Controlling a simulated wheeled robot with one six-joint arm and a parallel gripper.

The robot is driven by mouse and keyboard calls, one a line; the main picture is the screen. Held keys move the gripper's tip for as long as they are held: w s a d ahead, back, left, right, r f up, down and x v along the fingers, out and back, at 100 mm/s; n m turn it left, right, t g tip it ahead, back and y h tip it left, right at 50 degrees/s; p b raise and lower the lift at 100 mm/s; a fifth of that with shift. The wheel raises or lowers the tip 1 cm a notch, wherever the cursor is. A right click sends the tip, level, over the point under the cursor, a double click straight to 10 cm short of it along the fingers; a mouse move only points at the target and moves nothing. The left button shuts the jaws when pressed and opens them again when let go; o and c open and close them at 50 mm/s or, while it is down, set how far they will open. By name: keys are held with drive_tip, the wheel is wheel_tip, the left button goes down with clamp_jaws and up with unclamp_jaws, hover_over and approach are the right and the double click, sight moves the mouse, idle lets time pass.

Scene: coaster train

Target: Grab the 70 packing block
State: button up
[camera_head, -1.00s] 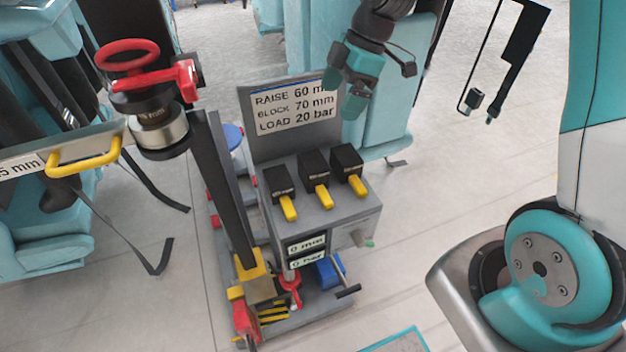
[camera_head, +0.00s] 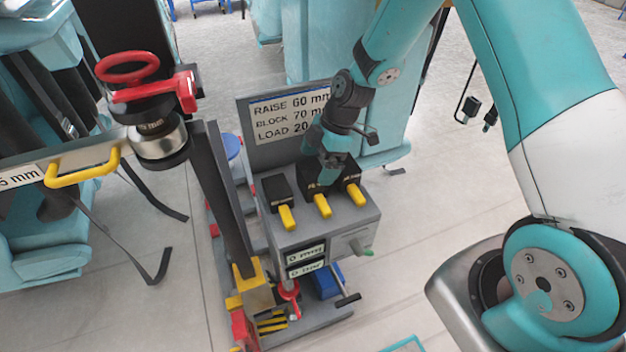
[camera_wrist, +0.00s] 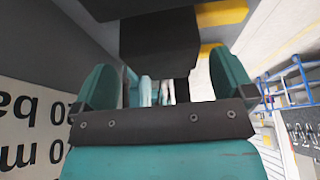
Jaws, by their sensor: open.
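Three black packing blocks with yellow handles stand in a row on top of the grey cart (camera_head: 330,222): a left block (camera_head: 276,188), a middle block (camera_head: 307,178) and a right block partly hidden by my gripper. Their labels are too small to read, so I cannot tell which is the 70 block. My gripper (camera_head: 329,172) is open, pointing down over the middle and right blocks and covering parts of both. In the wrist view, a black block (camera_wrist: 160,45) shows beyond and between the open fingers of my gripper (camera_wrist: 165,88); contact cannot be told.
A sign (camera_head: 288,117) reading RAISE 60, BLOCK 70, LOAD 20 stands upright behind the blocks, close to my gripper. A dark post (camera_head: 222,190) rises left of the cart. A red-handled device (camera_head: 150,105) is at the left. Floor right of the cart is open.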

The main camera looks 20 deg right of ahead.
sight(314, 169)
drive_tip(key=x, duration=0.4)
drive_tip(key=shift+s, duration=0.1)
drive_tip(key=c, duration=1.3)
drive_tip(key=shift+r, duration=0.1)
